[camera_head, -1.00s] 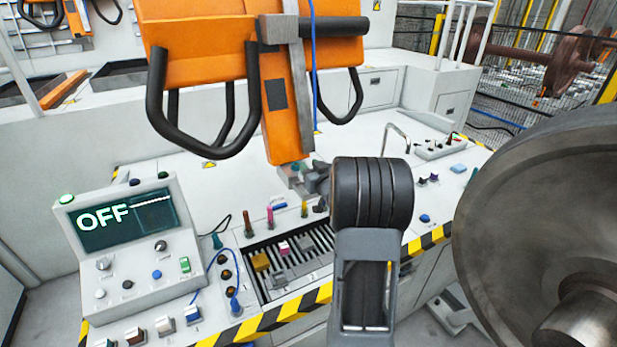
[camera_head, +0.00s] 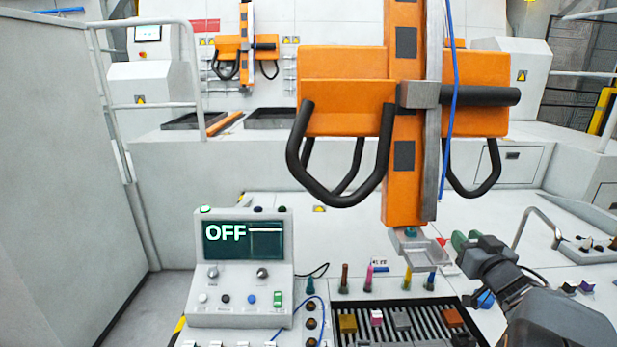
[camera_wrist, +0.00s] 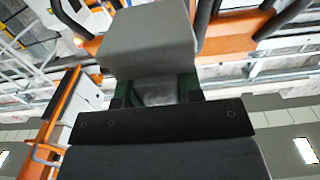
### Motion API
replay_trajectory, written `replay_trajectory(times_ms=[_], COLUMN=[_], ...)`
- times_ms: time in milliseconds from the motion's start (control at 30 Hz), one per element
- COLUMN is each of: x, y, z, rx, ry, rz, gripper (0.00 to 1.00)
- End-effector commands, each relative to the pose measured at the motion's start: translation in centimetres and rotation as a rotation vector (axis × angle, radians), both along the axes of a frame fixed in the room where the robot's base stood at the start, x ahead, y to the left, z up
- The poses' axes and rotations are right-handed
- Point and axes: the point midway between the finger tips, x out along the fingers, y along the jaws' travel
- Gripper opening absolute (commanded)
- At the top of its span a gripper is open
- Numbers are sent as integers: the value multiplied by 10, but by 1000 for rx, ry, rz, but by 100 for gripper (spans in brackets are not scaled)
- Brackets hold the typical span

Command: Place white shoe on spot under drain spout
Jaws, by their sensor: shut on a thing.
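My gripper (camera_head: 462,243), with green fingertips, is right of the lower end of the orange column in the head view. In the wrist view my gripper (camera_wrist: 155,92) is shut on a pale grey block (camera_wrist: 148,45), which looks like the white shoe. The block fills the upper middle of that view and hides what lies behind it. In the head view a pale, partly clear piece (camera_head: 425,256) is left of my fingertips, under the column; I cannot tell whether it touches them. A bent metal tube (camera_head: 522,222) stands right of my gripper; I cannot tell whether it is the drain spout.
The orange column with black handles (camera_head: 402,185) hangs over the bench. A control box reading OFF (camera_head: 242,278) stands left. Below my gripper is a slotted tray (camera_head: 376,325) with coloured blocks, and several coloured pegs (camera_head: 369,276) stand behind it.

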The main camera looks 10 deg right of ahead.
Motion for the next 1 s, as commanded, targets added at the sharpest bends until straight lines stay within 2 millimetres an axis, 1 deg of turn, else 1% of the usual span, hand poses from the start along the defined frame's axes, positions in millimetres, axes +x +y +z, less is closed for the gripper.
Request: replay_trajectory(times_ms=[67, 167, 267, 300, 367, 400, 467, 500, 600, 700, 800, 900, 1000], x=[12, 35, 64, 75, 89, 97, 104, 107, 108, 102, 92, 82, 74], y=[8, 28, 59, 73, 97, 113, 137, 153, 188, 216, 236, 250, 260], z=[-12, -36, -71, -88, -115, -133, -162, -180, -224, -259, -286, -307, -321], rx=[7, 10, 12, 12, 12, 13, 12, 11, 7, 3, 0, -1, -1], ry=[4, 7, 10, 11, 13, 14, 16, 17, 16, 14, 12, 9, 6], rz=[32, 92, 157, 179, 202, 211, 216, 215, 200, 181, 162, 147, 139], gripper=[9, 9, 9, 9, 9, 9, 9, 9, 9, 9, 9, 9, 9])
